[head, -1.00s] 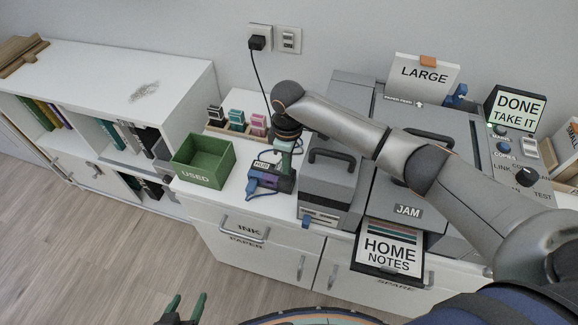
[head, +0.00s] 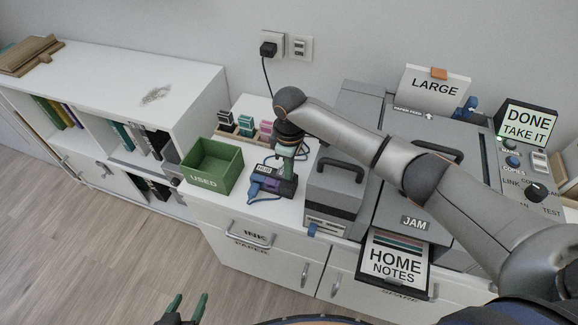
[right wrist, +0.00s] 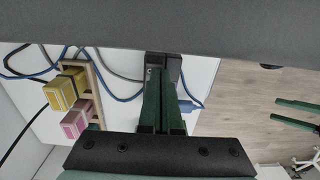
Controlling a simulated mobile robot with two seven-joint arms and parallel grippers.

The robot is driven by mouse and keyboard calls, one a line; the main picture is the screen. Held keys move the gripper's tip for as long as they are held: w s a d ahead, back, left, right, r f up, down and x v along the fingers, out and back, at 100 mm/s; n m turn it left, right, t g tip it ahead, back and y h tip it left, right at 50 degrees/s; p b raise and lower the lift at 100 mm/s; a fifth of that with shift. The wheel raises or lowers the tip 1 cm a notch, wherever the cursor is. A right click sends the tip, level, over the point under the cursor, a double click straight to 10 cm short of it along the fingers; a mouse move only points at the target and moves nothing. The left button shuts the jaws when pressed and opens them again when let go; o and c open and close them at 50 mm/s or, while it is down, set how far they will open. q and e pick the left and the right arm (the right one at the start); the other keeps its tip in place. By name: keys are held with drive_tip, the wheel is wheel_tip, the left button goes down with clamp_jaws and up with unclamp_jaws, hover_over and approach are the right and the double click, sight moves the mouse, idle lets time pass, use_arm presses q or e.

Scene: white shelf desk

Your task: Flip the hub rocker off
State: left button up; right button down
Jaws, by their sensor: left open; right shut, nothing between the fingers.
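The hub (head: 287,187) is a small dark block with a white HUB label, a purple part and blue plugs on its left. It sits on the white desk top between the green bin and the grey printer. My right gripper (head: 286,167) points down over the hub, shut and empty, its green fingertips at or just above it. In the right wrist view, the shut fingers (right wrist: 162,75) overlap a dark part of the hub (right wrist: 173,62). The rocker is hidden or too small to make out. My left gripper (head: 187,306) is open and empty at the bottom edge, far from the hub.
The green USED bin (head: 212,166) stands left of the hub. A rack of colored cartridges (head: 244,126) is behind it. The grey printer (head: 336,185) stands close on the right. Blue and dark cables (right wrist: 118,86) run around the hub. A wall socket (head: 268,49) is behind.

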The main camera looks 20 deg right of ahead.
drive_tip(key=r+p, duration=0.4)
drive_tip(key=p, duration=0.1)
drive_tip(key=shift+d+r, duration=0.25)
drive_tip(key=shift+r, duration=0.05)
wheel_tip(320, 180, up, 9)
drive_tip(key=d, duration=0.1)
drive_tip(key=shift+s, duration=0.35)
